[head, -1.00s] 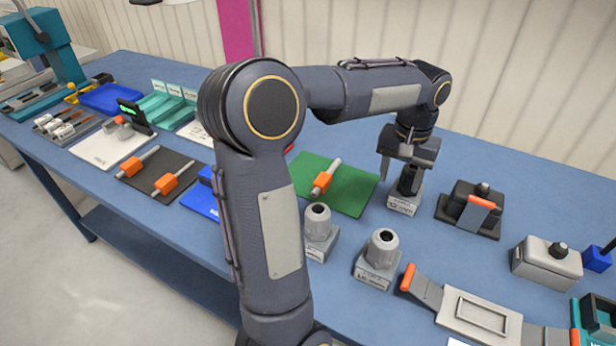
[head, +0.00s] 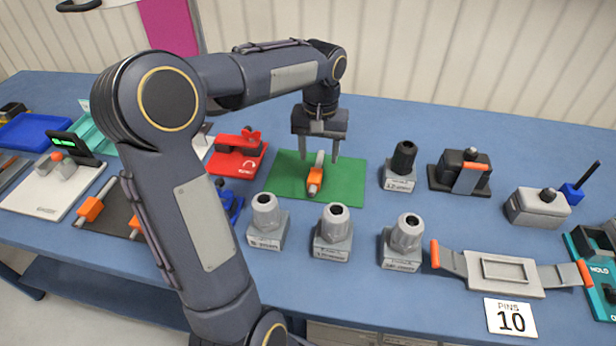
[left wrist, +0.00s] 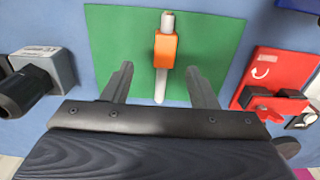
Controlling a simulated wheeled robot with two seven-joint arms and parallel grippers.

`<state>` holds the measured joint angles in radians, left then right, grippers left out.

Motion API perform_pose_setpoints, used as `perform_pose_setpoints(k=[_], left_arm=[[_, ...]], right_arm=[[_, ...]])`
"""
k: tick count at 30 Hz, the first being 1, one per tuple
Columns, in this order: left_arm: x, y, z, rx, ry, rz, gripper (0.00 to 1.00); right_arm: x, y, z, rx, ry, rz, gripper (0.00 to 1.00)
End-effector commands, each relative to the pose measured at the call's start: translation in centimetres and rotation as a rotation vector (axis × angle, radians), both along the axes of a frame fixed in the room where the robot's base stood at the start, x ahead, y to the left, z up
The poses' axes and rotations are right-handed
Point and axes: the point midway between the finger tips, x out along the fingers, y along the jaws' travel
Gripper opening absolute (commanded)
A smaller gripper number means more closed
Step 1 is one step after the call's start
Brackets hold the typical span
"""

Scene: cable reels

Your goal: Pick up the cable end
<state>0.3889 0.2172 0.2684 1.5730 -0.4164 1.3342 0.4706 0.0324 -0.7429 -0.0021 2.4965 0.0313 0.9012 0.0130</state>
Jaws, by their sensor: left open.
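The cable end (head: 315,176) is a grey rod with an orange block around it, lying on a green mat (head: 345,180). In the left wrist view the cable end (left wrist: 165,50) lies between and beyond my fingertips, roughly midway, with the green mat (left wrist: 115,40) under it. My left gripper (head: 320,157) is open and empty, pointing down over the far part of the mat. Its two fingers also show in the left wrist view (left wrist: 160,80). In the head view the fingers stand either side of the rod's far end. I cannot tell their exact height above it. My right gripper is not in view.
A red fixture (head: 238,155) stands left of the mat. A dark-topped connector (head: 400,165) stands right of it. Several grey connectors, one of them here (head: 333,232), line the front. A black clamp block (head: 460,172) and a grey box (head: 537,207) are farther right.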

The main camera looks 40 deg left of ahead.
Motion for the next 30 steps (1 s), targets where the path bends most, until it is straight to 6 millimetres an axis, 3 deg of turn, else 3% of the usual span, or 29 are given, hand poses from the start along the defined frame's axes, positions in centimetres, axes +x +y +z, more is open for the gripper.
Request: perform_pose_setpoints(k=[12,22,30], left_arm=[[-0.1,0.9,-5.5,-0.001,0.003,0.000,0.53],[0.0,0.9,-6.3,0.000,-0.001,-0.001,0.53],[0.0,0.9,-6.2,0.000,-0.001,-0.001,0.17]], right_arm=[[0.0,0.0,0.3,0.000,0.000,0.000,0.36],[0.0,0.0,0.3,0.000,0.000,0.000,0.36],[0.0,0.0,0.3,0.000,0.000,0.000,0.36]])
